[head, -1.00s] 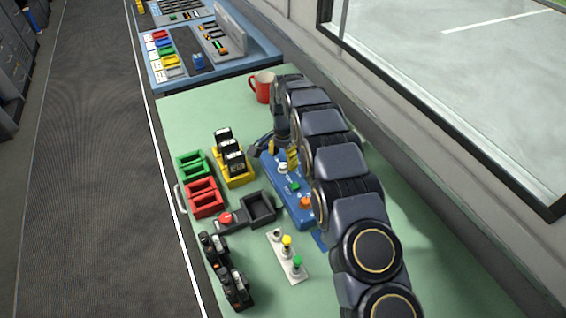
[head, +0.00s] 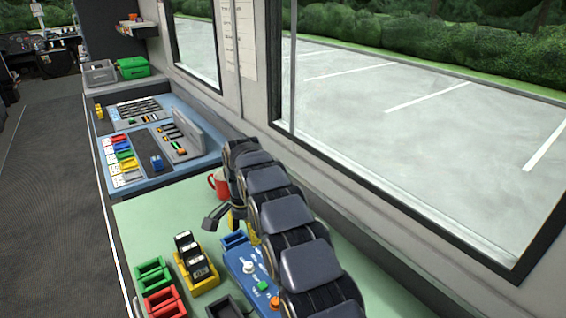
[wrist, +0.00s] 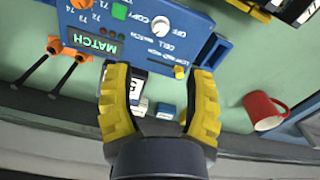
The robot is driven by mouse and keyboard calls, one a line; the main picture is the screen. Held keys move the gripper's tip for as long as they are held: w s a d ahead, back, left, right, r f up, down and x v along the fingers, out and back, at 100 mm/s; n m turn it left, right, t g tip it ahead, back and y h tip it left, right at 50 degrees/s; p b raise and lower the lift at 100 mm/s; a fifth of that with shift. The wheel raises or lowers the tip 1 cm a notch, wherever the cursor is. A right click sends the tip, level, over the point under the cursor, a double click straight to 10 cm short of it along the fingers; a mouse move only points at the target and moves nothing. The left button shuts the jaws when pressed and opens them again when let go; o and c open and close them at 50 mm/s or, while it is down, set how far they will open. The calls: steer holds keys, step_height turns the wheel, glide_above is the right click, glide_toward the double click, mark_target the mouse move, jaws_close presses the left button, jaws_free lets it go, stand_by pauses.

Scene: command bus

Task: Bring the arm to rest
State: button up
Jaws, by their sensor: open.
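My gripper (head: 232,226) is open above the far end of the blue cell tester (head: 237,262), beside the window wall. In the wrist view its two yellow-padded fingers (wrist: 160,78) stand apart, with nothing clearly held. Between them, lower down, show a black-and-white cell (wrist: 138,84) and small blue-and-white pieces. The tester (wrist: 150,45) there has a white knob, a green button and a screen reading MATCH. My arm hides part of the tester in the head view.
A red mug (head: 217,184) stands beyond the gripper, near the wall. A yellow tray (head: 203,284) of black cells, a green bin (head: 154,278) and a red bin (head: 163,302) stand left of the tester. Bare green tabletop (head: 150,221) lies at the far left.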

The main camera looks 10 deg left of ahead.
steer(key=s+d+r+n, duration=0.1)
steer(key=s+d+r, duration=0.55)
steer(key=d, duration=0.25)
steer(key=s+d+r+n, duration=0.2)
steer(key=s+d+r, duration=0.3)
steer(key=d+r, duration=0.3)
steer(key=s+d+n, duration=0.1)
steer(key=s+d, duration=0.2)
steer(key=s, duration=0.5)
steer(key=s+d+n+g, duration=0.1)
steer(key=s+d, duration=0.3)
steer(key=s, duration=0.5)
steer(key=s+d+f+n, duration=0.1)
steer(key=s+d, duration=0.2)
steer(key=s, duration=0.5)
steer(key=shift+s+d+g, duration=0.3)
steer(key=shift+d+g, duration=0.05)
steer(key=shift+g, duration=0.05)
